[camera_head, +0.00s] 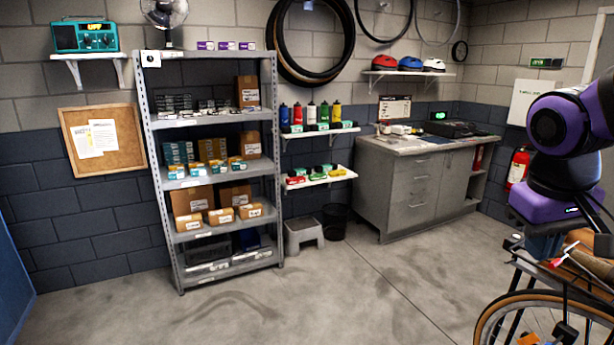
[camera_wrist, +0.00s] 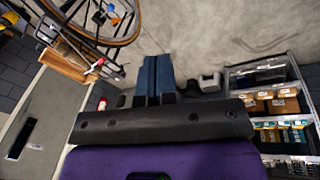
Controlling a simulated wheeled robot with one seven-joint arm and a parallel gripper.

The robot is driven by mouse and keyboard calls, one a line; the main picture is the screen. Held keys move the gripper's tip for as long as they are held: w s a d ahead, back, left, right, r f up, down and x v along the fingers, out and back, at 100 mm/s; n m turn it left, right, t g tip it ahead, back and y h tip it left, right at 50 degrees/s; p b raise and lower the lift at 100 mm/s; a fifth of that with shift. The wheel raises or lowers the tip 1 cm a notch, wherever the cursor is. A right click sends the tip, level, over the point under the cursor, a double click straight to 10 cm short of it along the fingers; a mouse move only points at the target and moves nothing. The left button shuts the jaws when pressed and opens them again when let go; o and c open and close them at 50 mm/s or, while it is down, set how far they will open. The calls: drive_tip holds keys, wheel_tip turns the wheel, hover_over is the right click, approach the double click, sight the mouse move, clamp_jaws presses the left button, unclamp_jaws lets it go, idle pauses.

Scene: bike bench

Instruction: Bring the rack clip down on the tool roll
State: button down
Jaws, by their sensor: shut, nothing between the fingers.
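My gripper (camera_head: 543,246) is at the right of the head view, below the purple wrist. Its blue fingers (camera_wrist: 154,76) are together and empty in the wrist view. A brown roll (camera_head: 590,266), which looks like the tool roll, lies above the bicycle wheel at the right edge. A thin arm with a red and white end (camera_head: 561,257), probably the rack clip, shows beside it. In the wrist view the red end (camera_wrist: 98,64) is left of the fingers, apart from them, near the tan roll (camera_wrist: 63,63). I cannot tell how far the clip is raised.
The bicycle wheel (camera_head: 545,320) is at the lower right. A grey shelf rack (camera_head: 278,170) with boxes, a step stool (camera_head: 304,232), a dark bin (camera_head: 335,220) and a grey cabinet bench (camera_head: 400,195) stand along the walls. The middle floor is clear.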

drive_tip(key=s+a+r+t+y, duration=0.2)
drive_tip(key=s+a+r+t, duration=0.1)
drive_tip(key=s+a, duration=0.1)
drive_tip(key=shift+s+a+r+t, duration=0.15)
drive_tip(key=shift+s+r+t, duration=0.2)
drive_tip(key=shift+r+t, duration=0.05)
drive_tip(key=c, duration=1.6)
unclamp_jaws()
drive_tip(key=shift+s+a+r, duration=0.1)
drive_tip(key=shift+s+a, duration=0.05)
drive_tip(key=o, duration=0.5)
drive_tip(key=w+d+r+m+g, duration=0.1)
drive_tip(key=w+d+m, duration=0.3)
drive_tip(key=w, duration=0.5)
drive_tip(key=m+g, duration=0.3)
drive_tip(key=m, duration=0.6)
hover_over(557, 261)
drive_tip(key=s, duration=0.1)
wheel_tip(557, 261, down, 15)
drive_tip(key=f, duration=0.7)
drive_tip(key=w+f, duration=0.1)
drive_tip(key=f, duration=0.2)
drive_tip(key=shift+f, duration=0.2)
